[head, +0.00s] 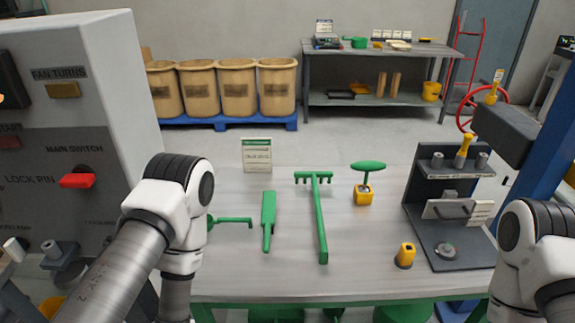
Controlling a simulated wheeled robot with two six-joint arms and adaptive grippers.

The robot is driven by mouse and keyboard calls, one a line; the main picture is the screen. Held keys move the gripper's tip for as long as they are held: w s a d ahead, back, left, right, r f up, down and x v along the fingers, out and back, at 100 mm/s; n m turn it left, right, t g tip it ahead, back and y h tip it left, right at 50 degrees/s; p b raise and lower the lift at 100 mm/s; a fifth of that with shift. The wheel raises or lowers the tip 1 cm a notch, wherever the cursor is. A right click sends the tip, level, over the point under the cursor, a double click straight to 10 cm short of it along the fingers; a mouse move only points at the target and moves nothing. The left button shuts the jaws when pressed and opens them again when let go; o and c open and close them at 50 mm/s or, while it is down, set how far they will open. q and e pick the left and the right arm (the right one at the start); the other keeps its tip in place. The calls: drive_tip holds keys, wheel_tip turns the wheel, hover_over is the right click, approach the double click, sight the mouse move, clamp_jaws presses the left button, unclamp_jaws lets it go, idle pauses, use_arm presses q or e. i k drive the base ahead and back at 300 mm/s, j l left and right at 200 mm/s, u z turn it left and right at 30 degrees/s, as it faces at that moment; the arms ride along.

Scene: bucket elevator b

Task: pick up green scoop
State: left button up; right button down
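A small green item (357,42) that looks like a scoop, with its handle to the left, lies on the grey back workbench (440,48); it is too far off to be sure. On the near table (225,275) lie a flat green paddle-like tool (268,218), a long green rake-like tool (320,222) and a green rod with a bent end (233,220), partly hidden by my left arm. A green T-handled tool (368,167) stands in a yellow block (362,194). Both of my arms show at the sides, but neither gripper is in view.
A grey control cabinet (110,130) stands at left. A dark fixture (425,215) and a small yellow part (405,254) are at the table's right. A sign (257,154) stands at its back edge. Tan bins (237,88) are behind. Open floor separates the tables.

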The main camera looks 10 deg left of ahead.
sight(210, 222)
drive_tip(key=l+u, duration=0.2)
drive_tip(key=l, duration=0.35)
drive_tip(key=k+l+u, duration=0.2)
drive_tip(key=l, duration=0.3)
drive_tip(key=l+u, duration=0.2)
drive_tip(key=l, duration=0.35)
